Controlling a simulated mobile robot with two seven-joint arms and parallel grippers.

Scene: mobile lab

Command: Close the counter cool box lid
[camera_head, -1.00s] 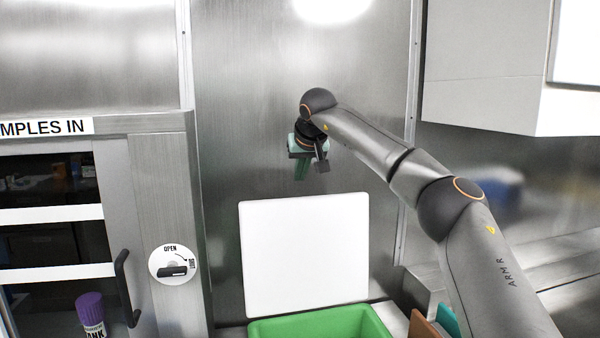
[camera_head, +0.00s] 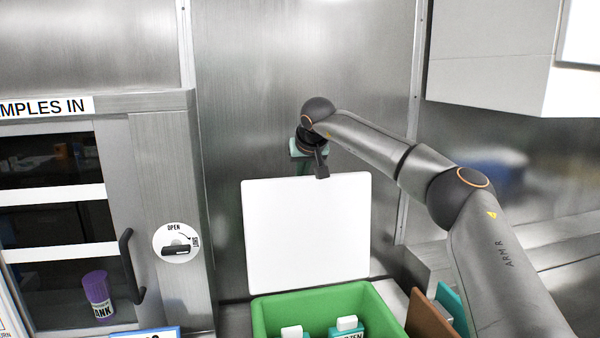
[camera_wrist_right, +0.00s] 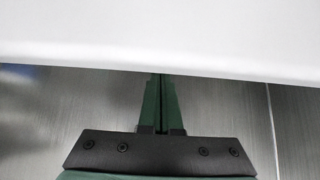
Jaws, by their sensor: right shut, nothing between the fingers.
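The cool box (camera_head: 262,318) is a green open bin on the counter, with its white lid (camera_head: 306,235) standing upright at its back. Bottles with white caps (camera_head: 347,323) stand inside the box. My left gripper is not in view.
A metal wall stands close behind the lid. At left is a glass-fronted cabinet with a black handle (camera_head: 131,266) and a purple-capped container (camera_head: 98,293). Brown (camera_head: 431,318) and teal panels stand right of the box. A white cupboard (camera_head: 500,75) hangs upper right.

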